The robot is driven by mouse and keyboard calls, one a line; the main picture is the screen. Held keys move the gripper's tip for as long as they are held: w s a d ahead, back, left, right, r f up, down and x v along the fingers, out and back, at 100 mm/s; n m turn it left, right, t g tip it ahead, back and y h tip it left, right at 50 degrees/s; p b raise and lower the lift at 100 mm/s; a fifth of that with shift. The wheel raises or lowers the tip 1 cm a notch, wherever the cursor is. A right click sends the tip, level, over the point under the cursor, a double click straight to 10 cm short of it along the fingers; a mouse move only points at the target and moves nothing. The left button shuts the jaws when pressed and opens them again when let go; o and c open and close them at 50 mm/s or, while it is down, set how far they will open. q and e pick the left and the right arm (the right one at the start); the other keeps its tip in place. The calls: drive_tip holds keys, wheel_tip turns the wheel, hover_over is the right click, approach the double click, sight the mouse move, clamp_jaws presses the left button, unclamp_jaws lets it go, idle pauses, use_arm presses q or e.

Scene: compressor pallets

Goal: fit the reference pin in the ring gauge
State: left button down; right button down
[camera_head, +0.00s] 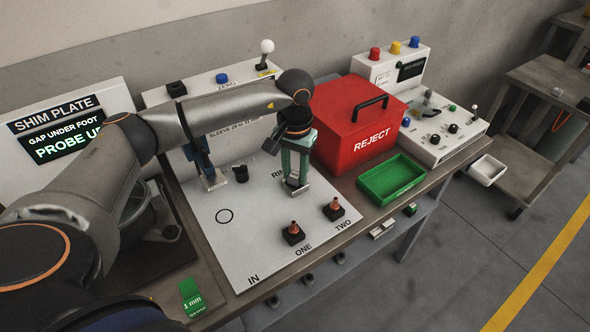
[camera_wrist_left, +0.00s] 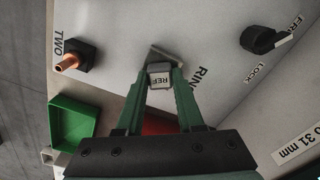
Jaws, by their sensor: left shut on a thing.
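My left gripper (camera_head: 295,180) has green fingers and points down at the white panel (camera_head: 240,255), close to its RING lettering. In the left wrist view the fingers (camera_wrist_left: 160,82) are shut on a small pale block marked REF (camera_wrist_left: 159,79), the head of the reference pin. A grey metal piece (camera_wrist_left: 166,55) shows just past the block; I cannot tell whether it is the ring gauge. The pin's lower end is hidden, so I cannot tell whether it is in a bore. My right gripper is not in view.
Two copper-tipped black fittings (camera_head: 293,233) (camera_head: 334,209) stand by ONE and TWO. A black lock knob (camera_wrist_left: 262,40) is on the panel. A red REJECT box (camera_head: 345,135) and green tray (camera_head: 393,181) stand to the right. A blue upright piece (camera_head: 203,158) stands left of the gripper.

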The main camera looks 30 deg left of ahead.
sight(295, 175)
use_arm(q)
drive_tip(key=shift+c, duration=2.3)
unclamp_jaws()
drive_tip(key=shift+f, duration=0.1)
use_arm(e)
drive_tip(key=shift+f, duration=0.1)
use_arm(q)
wheel_tip(295, 175, up, 13)
drive_tip(key=shift+f, duration=0.2)
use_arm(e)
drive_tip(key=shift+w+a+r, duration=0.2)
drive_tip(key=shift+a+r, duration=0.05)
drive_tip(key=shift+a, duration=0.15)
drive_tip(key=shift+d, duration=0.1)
